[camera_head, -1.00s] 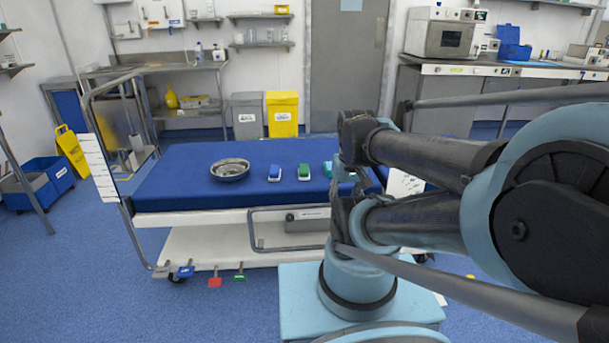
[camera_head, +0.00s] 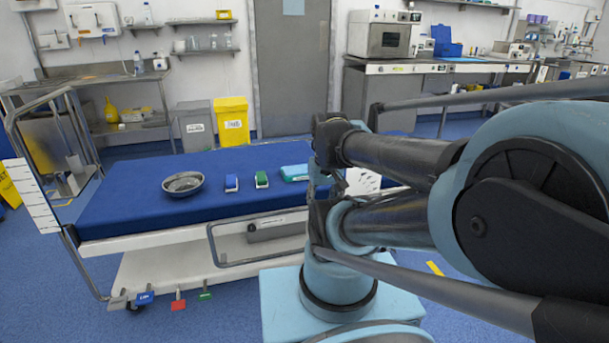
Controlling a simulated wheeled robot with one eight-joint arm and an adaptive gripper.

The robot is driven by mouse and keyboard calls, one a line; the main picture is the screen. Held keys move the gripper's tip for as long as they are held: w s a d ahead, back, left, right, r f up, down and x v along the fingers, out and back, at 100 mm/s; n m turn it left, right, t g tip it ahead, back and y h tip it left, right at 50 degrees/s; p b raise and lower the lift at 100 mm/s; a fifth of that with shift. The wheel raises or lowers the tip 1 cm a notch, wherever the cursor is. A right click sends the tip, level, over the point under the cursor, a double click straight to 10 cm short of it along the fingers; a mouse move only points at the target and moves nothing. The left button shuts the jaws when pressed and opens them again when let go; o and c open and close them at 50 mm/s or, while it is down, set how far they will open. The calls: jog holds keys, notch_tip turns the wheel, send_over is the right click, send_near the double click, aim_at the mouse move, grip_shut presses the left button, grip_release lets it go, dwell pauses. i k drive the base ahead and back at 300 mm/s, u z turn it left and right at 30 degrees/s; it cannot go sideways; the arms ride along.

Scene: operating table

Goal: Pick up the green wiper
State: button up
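The green wiper (camera_head: 261,180) is a small green block with white edging. It lies on the blue top of the operating table (camera_head: 133,204), right of a similar blue wiper (camera_head: 231,184) and left of a teal box (camera_head: 294,173). My gripper (camera_head: 337,182) seems to be the small dark jointed parts hanging at the end of my folded arm, right of the teal box. It is apart from the green wiper. Its fingers blend into my arm, so I cannot tell whether they are open or shut.
A round metal bowl (camera_head: 183,184) stands left of the wipers. A metal side rail (camera_head: 215,245) runs along the table's near side. A yellow bin (camera_head: 232,122) and a grey bin (camera_head: 195,126) stand behind. Blue floor (camera_head: 55,300) is free at the front left.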

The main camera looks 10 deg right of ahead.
aim_at(261, 181)
jog(key=z, duration=1.05)
jog(key=k, duration=0.85)
jog(key=u, duration=0.75)
jog(key=i, duration=1)
jog(key=z, duration=0.05)
